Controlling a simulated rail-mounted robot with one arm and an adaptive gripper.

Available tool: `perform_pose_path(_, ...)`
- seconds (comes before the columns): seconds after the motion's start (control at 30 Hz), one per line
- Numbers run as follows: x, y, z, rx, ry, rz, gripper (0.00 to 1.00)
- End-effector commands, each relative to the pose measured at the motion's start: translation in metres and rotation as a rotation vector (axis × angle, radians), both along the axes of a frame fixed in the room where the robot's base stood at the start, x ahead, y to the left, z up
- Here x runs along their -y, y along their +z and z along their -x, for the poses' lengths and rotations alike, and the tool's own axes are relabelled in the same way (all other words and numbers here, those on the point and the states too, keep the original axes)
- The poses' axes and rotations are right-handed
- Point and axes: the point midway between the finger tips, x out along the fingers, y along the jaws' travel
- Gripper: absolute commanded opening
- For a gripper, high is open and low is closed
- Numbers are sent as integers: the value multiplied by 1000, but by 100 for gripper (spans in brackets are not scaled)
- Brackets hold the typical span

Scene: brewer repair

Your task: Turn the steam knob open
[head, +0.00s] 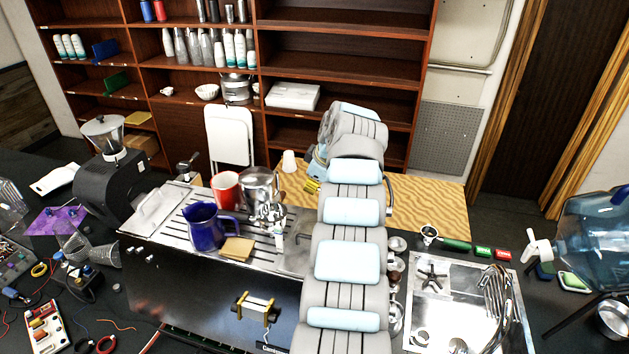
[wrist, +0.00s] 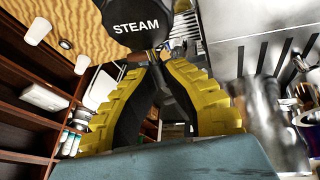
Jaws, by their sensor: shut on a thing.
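The steam knob (wrist: 136,24) is black with a flat face marked "STEAM" in white, at the top of the wrist view. My gripper (wrist: 150,60) has ridged yellow and black fingers. Its tips close together at the knob's near edge, and the gripper is shut on the knob. A copper-coloured bit shows between the tips just under the knob's face. The knob cannot be made out there, and my arm hides part of the brewer.
A white cup (head: 289,160) stands behind my gripper. A sink (head: 432,315) and water jug (head: 600,235) are to the right.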

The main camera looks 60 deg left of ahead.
Motion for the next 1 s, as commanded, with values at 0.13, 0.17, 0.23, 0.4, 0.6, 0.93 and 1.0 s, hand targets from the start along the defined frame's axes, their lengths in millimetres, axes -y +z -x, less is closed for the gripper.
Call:
perform_pose_path(0.13,2,-2,5,-3,65,4,0)
perform_pose_path(0.17,3,-2,5,-3,74,5,0)
perform_pose_path(0.23,3,-2,6,-3,92,5,0)
perform_pose_path(0.4,5,-2,6,-1,116,5,0)
perform_pose_path(0.6,5,-2,6,-2,121,5,0)
perform_pose_path(0.93,5,-2,6,-1,119,4,42)
perform_pose_path(1.0,5,-2,6,-1,119,4,42)
